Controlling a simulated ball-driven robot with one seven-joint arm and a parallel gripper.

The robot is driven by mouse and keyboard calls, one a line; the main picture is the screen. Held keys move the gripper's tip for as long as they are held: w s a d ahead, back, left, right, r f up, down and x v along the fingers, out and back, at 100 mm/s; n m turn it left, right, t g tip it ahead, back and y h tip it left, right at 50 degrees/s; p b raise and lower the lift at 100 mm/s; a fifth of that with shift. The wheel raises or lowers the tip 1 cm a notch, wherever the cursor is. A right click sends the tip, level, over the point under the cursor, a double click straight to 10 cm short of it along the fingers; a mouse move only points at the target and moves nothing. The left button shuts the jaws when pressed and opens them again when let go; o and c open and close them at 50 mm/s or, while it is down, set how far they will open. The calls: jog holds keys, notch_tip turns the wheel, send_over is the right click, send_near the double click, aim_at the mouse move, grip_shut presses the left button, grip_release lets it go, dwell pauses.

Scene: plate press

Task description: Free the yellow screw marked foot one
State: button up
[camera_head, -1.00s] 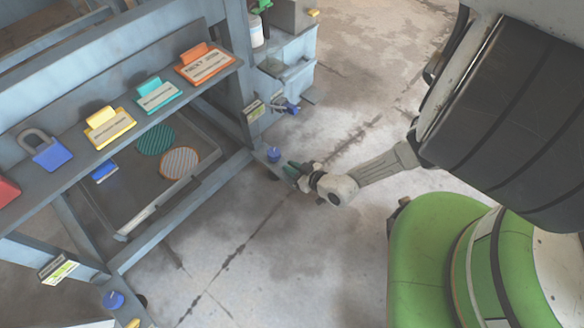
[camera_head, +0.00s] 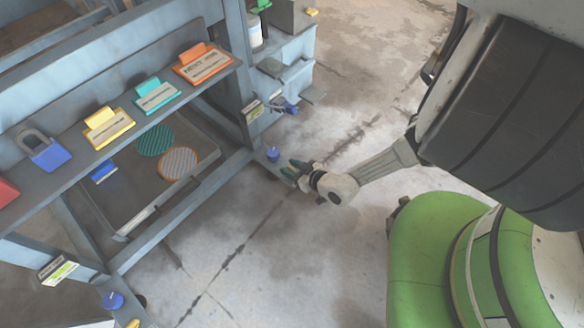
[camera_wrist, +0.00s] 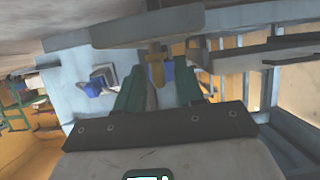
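A yellow screw (camera_wrist: 156,68) hangs upright in the wrist view, ahead of my gripper and between the lines of its green fingers. A blue part (camera_wrist: 169,72) is just behind it. My gripper (camera_head: 289,168) is open, with a gap between the fingers; it also shows in the wrist view (camera_wrist: 159,76). Nothing is held. In the head view the gripper is low by the press's right foot, beside a blue knob (camera_head: 273,154). The yellow screw at this foot cannot be made out there. I cannot read a foot-one mark.
The blue-grey press frame (camera_head: 190,205) fills the left. Its shelf carries orange, teal and yellow tags (camera_head: 110,127) and a blue padlock (camera_head: 50,155). Another blue knob (camera_head: 113,300) and a yellow part (camera_head: 133,323) are at the near foot. The concrete floor (camera_head: 260,260) is clear.

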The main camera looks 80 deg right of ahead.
jog(key=p+v, duration=0.3)
jog(key=v, duration=0.7)
jog(key=shift+s, duration=0.4)
jog(key=shift+a+r, duration=0.1)
